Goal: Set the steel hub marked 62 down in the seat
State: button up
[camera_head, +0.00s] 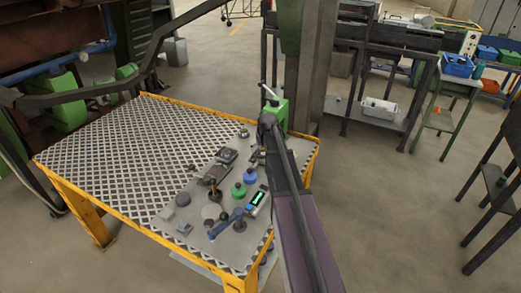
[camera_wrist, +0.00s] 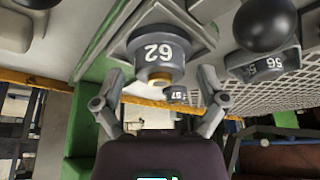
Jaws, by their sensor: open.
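The steel hub marked 62 (camera_wrist: 157,52) is a grey stepped cylinder with a brass-coloured centre, at the top middle of the wrist view. It stands against a grey square plate (camera_wrist: 203,32), which looks like the seat. The hub covers the plate's middle, so I cannot tell how deep it sits. My gripper (camera_wrist: 162,74) is open. Its two fingers lie on either side of the hub's near end, with gaps visible. In the head view my arm hides the gripper and this hub.
A smaller part marked 57 (camera_wrist: 177,94) lies behind.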

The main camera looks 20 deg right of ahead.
jog(key=shift+r, duration=0.2)
jog(key=p+v, duration=1.1)
jog(key=shift+s+r, duration=0.15)
jog(key=shift+r, duration=0.25)
dwell(0.7)
jog(key=s+a+f+n+g, duration=0.1)
jog(key=s+a+g, duration=0.3)
jog(key=s+a, duration=1.7)
jog(key=shift+s+a+f+g+y, duration=0.2)
jog(key=shift+a+g+y, duration=0.1)
jog(key=shift+a, duration=0.55)
dwell(0.6)
